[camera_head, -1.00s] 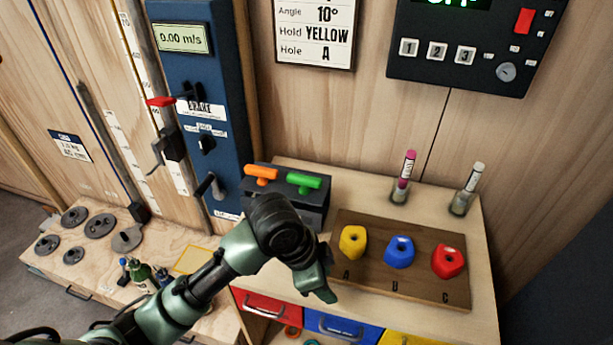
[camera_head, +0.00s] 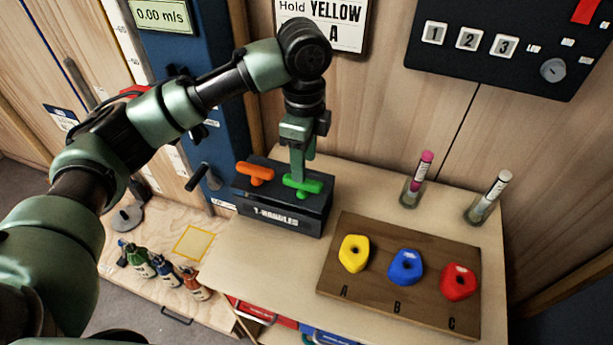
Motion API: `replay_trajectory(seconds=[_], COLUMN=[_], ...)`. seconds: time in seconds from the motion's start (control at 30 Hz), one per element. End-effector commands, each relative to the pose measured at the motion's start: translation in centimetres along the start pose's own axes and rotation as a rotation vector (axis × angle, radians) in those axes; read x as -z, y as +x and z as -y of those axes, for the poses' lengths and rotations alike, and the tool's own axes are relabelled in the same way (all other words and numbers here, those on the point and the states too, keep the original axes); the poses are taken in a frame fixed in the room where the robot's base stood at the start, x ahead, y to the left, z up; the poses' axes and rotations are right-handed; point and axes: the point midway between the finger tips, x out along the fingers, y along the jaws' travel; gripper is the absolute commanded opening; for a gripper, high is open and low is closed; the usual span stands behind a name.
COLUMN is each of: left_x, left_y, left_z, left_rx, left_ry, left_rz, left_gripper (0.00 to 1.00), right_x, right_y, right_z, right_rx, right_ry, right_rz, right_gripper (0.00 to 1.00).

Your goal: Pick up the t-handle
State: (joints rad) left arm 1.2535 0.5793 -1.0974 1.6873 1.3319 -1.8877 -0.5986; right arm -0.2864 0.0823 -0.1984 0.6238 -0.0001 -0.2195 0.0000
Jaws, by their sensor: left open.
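A black holder (camera_head: 284,217) labelled "T-HANDLES" stands at the back left of the wooden cabinet top. An orange t-handle (camera_head: 255,174) sits in its left side and a green t-handle (camera_head: 302,188) in its right side. My left gripper (camera_head: 298,172) points down directly over the green t-handle, with its fingers at or just above the green bar. It is open. The fingers overlap in this view, and they cover part of the green bar; I cannot tell whether they touch it. My right gripper is not in view.
A brown board (camera_head: 335,287) carries yellow (camera_head: 354,253), blue (camera_head: 405,266) and red (camera_head: 460,281) holds. A blue panel with a crank (camera_head: 202,177) rises at left. Small bottles (camera_head: 139,262) stand on the lower bench.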

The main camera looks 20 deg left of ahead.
Motion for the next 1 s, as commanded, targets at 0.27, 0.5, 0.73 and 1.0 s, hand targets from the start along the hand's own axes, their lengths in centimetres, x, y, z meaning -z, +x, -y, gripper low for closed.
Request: replay_trajectory(seconds=[0.27,0.5,0.73,1.0], left_x=[-0.1,0.0,0.0,0.0], left_y=[3.5,5.8,5.8,5.8], left_z=[-0.1,0.0,0.0,0.0], left_rx=[-0.003,0.002,0.003,0.004], left_ry=[-0.001,-0.001,0.000,0.000], left_rz=[0.001,0.000,0.000,-0.001], left_gripper=[0.47,0.47,0.33,0.00], right_x=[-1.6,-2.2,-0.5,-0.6], right_y=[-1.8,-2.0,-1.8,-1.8], right_z=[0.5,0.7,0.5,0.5], right_rx=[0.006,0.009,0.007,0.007], right_ry=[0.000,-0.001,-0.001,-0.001], right_rz=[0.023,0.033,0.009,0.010], right_gripper=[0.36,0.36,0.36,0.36])
